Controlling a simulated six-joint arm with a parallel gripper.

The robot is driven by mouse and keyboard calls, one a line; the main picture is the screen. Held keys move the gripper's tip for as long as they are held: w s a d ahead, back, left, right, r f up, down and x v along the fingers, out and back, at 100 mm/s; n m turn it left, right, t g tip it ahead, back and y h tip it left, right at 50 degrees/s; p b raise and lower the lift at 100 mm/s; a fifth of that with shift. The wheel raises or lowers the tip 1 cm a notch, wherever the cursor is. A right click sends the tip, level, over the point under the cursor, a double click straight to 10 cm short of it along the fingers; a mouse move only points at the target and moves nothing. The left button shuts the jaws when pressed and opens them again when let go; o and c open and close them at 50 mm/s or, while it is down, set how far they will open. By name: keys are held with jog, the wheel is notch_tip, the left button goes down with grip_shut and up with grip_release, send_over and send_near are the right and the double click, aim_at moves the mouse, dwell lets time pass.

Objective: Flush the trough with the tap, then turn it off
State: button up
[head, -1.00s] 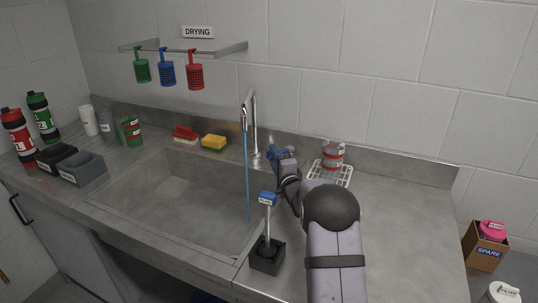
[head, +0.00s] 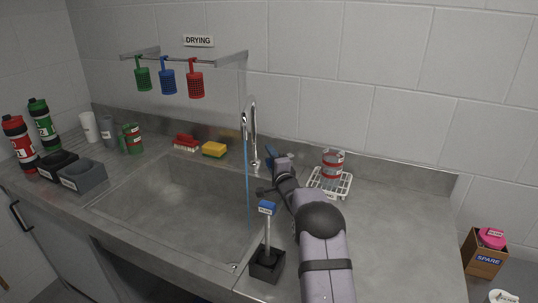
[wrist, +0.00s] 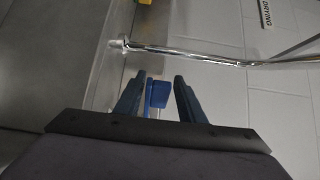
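The chrome tap (head: 253,132) stands at the back of the steel sink, and a blue stream of water (head: 247,180) runs from its spout into the trough (head: 165,205). In the wrist view the tap's chrome pipe (wrist: 190,54) crosses ahead of my gripper. My gripper (wrist: 160,82) is open, its two dark blue fingers apart on either side of a blue lever-like piece (wrist: 158,95), with a gap showing on both sides. In the head view my gripper (head: 271,158) is beside the tap's base, largely hidden by my wrist.
A black-based stand with a blue-topped rod (head: 267,209) is close to my arm. A white rack (head: 330,180) with a red-banded jar (head: 332,160) is at right. A yellow sponge (head: 214,149) and red brush (head: 186,142) lie behind the trough. The right counter is mostly clear.

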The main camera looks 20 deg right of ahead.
jog(key=shift+w, duration=0.7)
jog(key=shift+c, duration=0.6)
grip_shut()
jog(key=shift+s+d+r+n+y+p, duration=0.25)
jog(key=shift+r+y+p, duration=0.25)
jog(key=shift+p, duration=0.4)
jog(key=shift+s+a+f+n+y+p, duration=0.2)
jog(key=shift+n+y+p, duration=0.25)
jog(key=shift+y, duration=0.15)
jog(key=shift+r, duration=0.1)
jog(key=shift+o, duration=0.6)
grip_release()
